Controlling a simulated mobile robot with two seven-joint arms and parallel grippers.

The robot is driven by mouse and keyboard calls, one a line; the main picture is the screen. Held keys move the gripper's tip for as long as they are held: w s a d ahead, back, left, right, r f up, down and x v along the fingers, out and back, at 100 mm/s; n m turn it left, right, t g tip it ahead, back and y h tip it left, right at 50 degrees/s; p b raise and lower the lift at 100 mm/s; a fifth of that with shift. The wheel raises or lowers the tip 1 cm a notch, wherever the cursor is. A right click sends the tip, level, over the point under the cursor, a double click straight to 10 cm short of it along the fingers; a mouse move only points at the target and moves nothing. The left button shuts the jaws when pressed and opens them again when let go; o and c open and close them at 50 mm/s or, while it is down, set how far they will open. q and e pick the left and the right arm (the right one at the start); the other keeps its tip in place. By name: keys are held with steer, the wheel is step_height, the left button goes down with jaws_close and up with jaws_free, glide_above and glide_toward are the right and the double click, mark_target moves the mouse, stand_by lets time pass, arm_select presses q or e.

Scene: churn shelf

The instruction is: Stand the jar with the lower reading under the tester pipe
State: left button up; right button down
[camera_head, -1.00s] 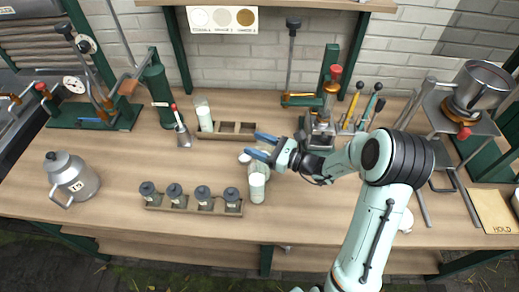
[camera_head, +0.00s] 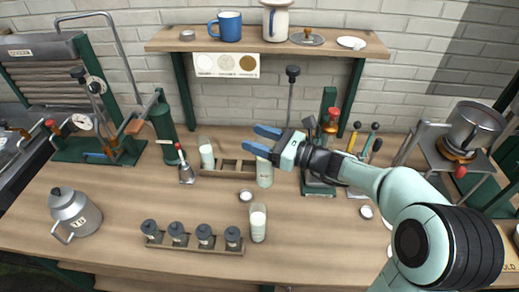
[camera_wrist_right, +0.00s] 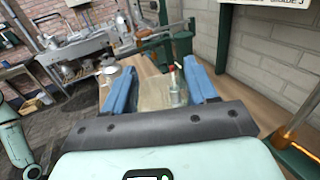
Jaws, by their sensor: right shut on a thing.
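My right gripper (camera_head: 263,143) is shut on a clear glass jar (camera_head: 265,173) with whitish contents, upright near the right end of the wooden rack. In the right wrist view the jar (camera_wrist_right: 152,94) shows between the blue fingers. A second jar (camera_head: 258,224) of milk stands on the bench in front. A third jar (camera_head: 206,154) stands in the left end of the rack (camera_head: 232,175). No reading on any jar is legible. A green post with a pipe (camera_head: 163,124) stands at the back left; I cannot tell if it is the tester. My left gripper is not in view.
A metal can (camera_head: 74,212) stands at the left. A row of dark-capped bottles (camera_head: 190,240) lies along the front. A small white lid (camera_head: 246,195) lies between the jars. A burner stand with a pot (camera_head: 470,130) is at the right.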

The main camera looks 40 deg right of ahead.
steer(key=shift+s+d, duration=0.1)
steer(key=shift+d, duration=0.15)
steer(key=s+d+f+m+t+h+b, duration=0.1)
steer(key=s+d+f+m+h+b, duration=0.15)
steer(key=s+d+f+b, duration=0.4)
steer(key=s+d+f+m+t+h+b, duration=0.15)
steer(key=s+d+f+h+b, duration=0.25)
steer(key=d+f+b, duration=0.6)
arm_select(q)
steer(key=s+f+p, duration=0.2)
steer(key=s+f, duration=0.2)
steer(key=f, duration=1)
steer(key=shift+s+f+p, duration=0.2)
steer(key=shift+p, duration=0.1)
arm_select(e)
steer(key=w+a+f, duration=0.2)
steer(key=w, duration=1.5)
steer(key=shift+w+a+f, duration=0.15)
steer(key=shift+w+a, duration=0.2)
steer(key=shift+a, duration=0.05)
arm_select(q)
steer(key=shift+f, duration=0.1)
arm_select(e)
steer(key=shift+f+g, duration=0.15)
steer(key=shift+g, duration=0.1)
steer(key=c, duration=0.7)
jaws_free()
steer(key=shift+f, duration=0.1)
steer(key=o, duration=0.4)
